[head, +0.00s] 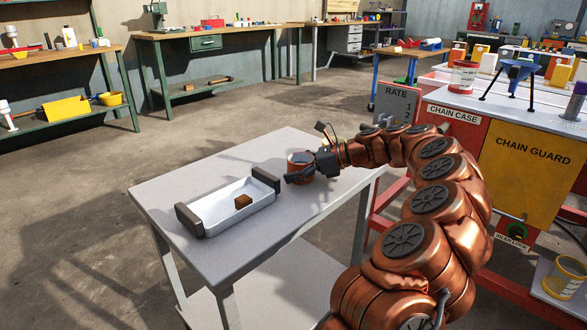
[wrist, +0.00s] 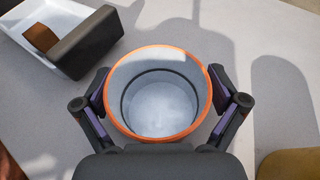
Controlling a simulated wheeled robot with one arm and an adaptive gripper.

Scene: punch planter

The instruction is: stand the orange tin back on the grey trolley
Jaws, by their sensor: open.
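The orange tin (head: 300,168) stands upright on the top of the grey trolley (head: 222,262), near its back right part. My gripper (head: 309,165) is at the tin and hides part of its side. In the wrist view the tin's orange rim and grey, empty inside show from above; the tin (wrist: 160,108) sits between my gripper's (wrist: 159,97) two spread fingers, one on each side. The fingers are open; I cannot tell whether either touches the wall.
A white tray (head: 216,217) with dark end handles lies left of the tin on the trolley, holding a brown block (head: 243,201). The front of the trolley top is bare. A red and yellow chain guard bench (head: 528,150) stands to the right.

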